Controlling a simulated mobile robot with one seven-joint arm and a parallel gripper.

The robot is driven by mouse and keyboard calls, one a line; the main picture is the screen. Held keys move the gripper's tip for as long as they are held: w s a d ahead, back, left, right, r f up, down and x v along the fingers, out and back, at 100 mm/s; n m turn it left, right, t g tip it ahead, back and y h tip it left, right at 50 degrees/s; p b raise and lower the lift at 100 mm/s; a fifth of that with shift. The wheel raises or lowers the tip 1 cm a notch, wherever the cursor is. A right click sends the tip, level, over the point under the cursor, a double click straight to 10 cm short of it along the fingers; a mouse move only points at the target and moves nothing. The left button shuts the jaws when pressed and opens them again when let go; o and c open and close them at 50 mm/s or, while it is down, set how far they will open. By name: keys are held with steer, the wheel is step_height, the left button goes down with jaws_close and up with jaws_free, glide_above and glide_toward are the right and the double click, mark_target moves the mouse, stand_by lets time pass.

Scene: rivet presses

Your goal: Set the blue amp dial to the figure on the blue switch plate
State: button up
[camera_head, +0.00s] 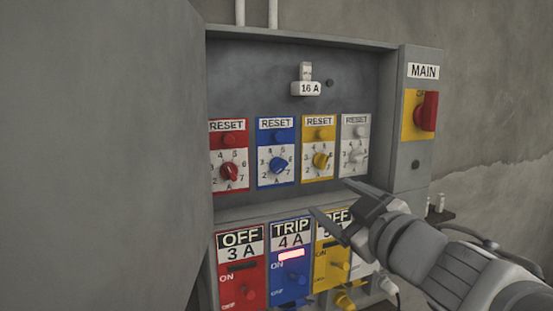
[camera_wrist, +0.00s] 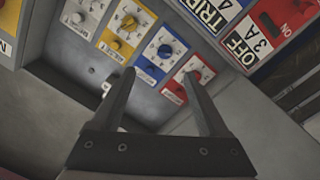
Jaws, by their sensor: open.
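The blue amp dial (camera_head: 278,165) is a blue knob on a numbered white scale, on a blue plate with a RESET button above it. Its pointer seems turned to the right; I cannot tell the exact figure. It also shows in the wrist view (camera_wrist: 165,50), beyond my fingertips and apart from them. The blue switch plate (camera_head: 289,262) in the lower row reads TRIP 4 A, with a lit pinkish window and a blue switch. My gripper (camera_head: 330,197) is open and empty, in front of the panel, to the lower right of the blue dial.
Red (camera_head: 229,172), yellow (camera_head: 320,161) and white (camera_head: 357,156) dials flank the blue one closely. A white 16 A block (camera_head: 306,88) is above. A red MAIN switch (camera_head: 426,111) is at right. A large grey door or wall (camera_head: 100,150) fills the left.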

steer(key=a+n+y, duration=0.1)
steer(key=b, duration=0.1)
glide_toward(282, 168)
steer(key=x, duration=0.9)
jaws_close()
stand_by(0.5)
